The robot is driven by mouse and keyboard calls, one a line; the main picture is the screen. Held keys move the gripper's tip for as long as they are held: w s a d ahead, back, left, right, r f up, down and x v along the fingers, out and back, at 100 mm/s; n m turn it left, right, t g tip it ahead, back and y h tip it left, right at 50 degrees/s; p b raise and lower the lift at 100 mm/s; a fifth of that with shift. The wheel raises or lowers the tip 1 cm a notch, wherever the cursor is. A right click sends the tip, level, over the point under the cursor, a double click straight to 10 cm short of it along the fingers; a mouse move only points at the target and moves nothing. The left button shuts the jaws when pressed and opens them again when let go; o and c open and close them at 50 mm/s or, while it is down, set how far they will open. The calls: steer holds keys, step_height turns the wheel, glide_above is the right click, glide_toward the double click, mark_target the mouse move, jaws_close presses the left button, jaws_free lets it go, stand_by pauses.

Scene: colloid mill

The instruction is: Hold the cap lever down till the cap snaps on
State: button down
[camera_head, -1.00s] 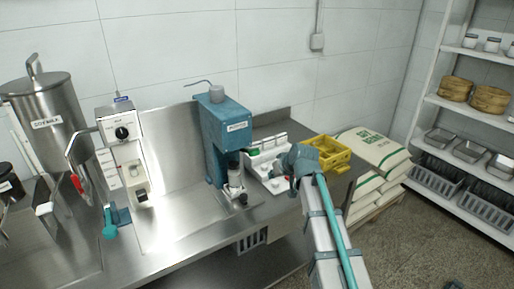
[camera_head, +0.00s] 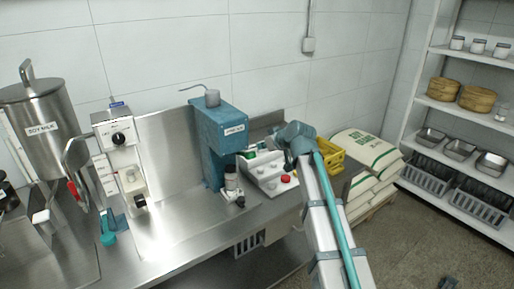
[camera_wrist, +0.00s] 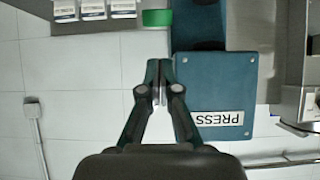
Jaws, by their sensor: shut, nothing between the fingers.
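The blue press (camera_head: 218,140) stands on the steel bench in the head view, and its label side shows in the wrist view (camera_wrist: 215,75). A small bottle (camera_head: 231,181) stands under its head. A green piece (camera_head: 248,154) shows at the press's right side, and in the wrist view a green piece (camera_wrist: 157,17) lies ahead of the fingertips. I cannot tell if it is the cap lever's end. My gripper (camera_wrist: 160,82) is shut and empty, beside the press and apart from the green piece. In the head view my arm hides the fingers.
A white tray (camera_head: 268,187) with a red piece (camera_head: 286,179) sits right of the press. A yellow crate (camera_head: 331,157) and sacks (camera_head: 366,150) lie beyond my arm. A control unit (camera_head: 118,150) and a soy milk tank (camera_head: 40,120) stand left.

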mark_target(251, 153)
steer(key=p+x, duration=0.3)
steer(key=x, duration=0.6)
steer(key=shift+w+a+f, duration=0.1)
steer(key=shift+w+f, duration=0.05)
steer(key=shift+f, duration=0.1)
